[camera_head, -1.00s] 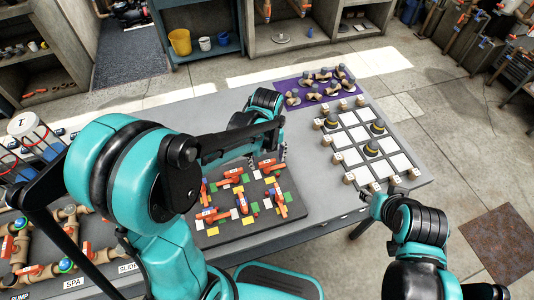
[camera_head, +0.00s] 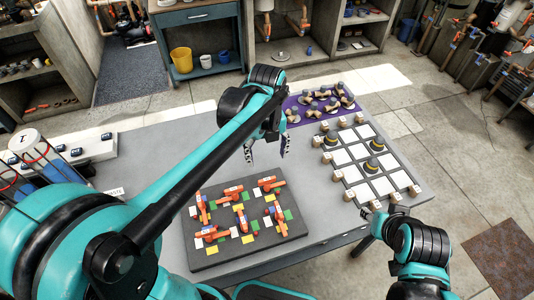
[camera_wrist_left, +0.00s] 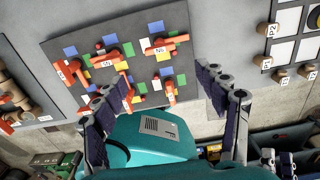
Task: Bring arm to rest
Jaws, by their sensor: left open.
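My left arm reaches across the head view from the lower left. Its gripper (camera_head: 267,150) hangs open and empty above the grey table (camera_head: 160,150), behind the dark board (camera_head: 215,265) with orange-handled valves (camera_head: 241,219). In the left wrist view the two fingers of the left gripper (camera_wrist_left: 158,88) are spread apart, with the board (camera_wrist_left: 65,42) beyond them. My right arm is bent at the lower right of the head view. Its gripper (camera_head: 373,208) shows only in part near the table's front edge, and its jaws are unclear.
A grid board with white squares (camera_head: 382,186) and wooden blocks lies at the table's right. A purple mat (camera_head: 292,119) with several fittings is behind it. The table's middle left is bare.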

